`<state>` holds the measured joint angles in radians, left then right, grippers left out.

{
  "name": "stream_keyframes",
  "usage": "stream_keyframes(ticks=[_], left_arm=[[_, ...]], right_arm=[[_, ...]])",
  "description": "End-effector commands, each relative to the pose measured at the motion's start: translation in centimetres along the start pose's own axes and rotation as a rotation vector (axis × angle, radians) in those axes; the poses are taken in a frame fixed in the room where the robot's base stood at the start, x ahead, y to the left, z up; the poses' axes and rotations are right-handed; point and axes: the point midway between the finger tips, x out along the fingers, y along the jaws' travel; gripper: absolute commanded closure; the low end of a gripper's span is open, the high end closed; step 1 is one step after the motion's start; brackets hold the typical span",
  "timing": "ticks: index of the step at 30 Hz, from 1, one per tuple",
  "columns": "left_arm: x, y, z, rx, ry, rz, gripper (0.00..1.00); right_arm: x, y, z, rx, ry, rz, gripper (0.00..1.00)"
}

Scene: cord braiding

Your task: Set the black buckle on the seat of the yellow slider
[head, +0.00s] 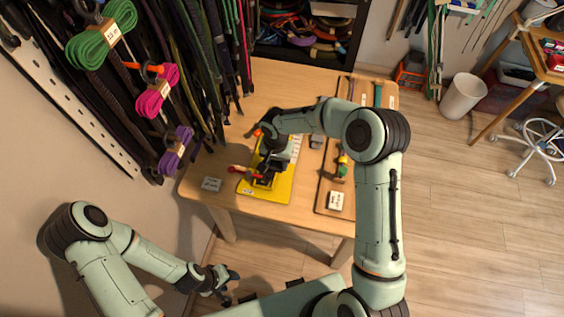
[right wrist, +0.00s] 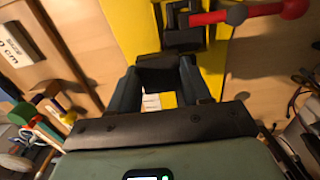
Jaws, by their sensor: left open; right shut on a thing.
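The yellow slider (head: 282,192) lies on the wooden table; its yellow surface fills the top of the right wrist view (right wrist: 130,28). A black fixture (right wrist: 183,35) stands on it, with a red-handled lever (right wrist: 270,12) to its right. My right gripper (head: 264,178) is over the slider, shut on a dark piece that appears to be the black buckle (right wrist: 158,62). The buckle is just short of the black fixture in the wrist view; whether they touch is unclear. The arm hides much of this in the head view. My left gripper (head: 224,284) is open and empty, off the table's near side.
A wooden board (head: 322,200) with a white label block and small coloured parts lies right of the slider. Hanging cords (head: 195,60) crowd the left wall. The table's front left is mostly clear.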

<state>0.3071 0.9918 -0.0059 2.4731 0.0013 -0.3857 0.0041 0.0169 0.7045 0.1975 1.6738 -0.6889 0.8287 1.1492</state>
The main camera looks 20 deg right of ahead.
Motion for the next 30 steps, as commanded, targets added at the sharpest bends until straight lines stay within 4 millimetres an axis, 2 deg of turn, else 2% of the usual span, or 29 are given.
stream_keyframes(ticks=[15,30], left_arm=[[-0.8,0.5,-0.6,0.003,0.008,0.003,0.52],[-1.1,0.7,-0.8,0.004,0.011,0.004,0.52]], right_arm=[[-0.1,-3.1,0.0,0.000,0.001,-0.001,0.80],[-0.1,-3.3,-0.3,0.001,0.000,0.000,0.80]])
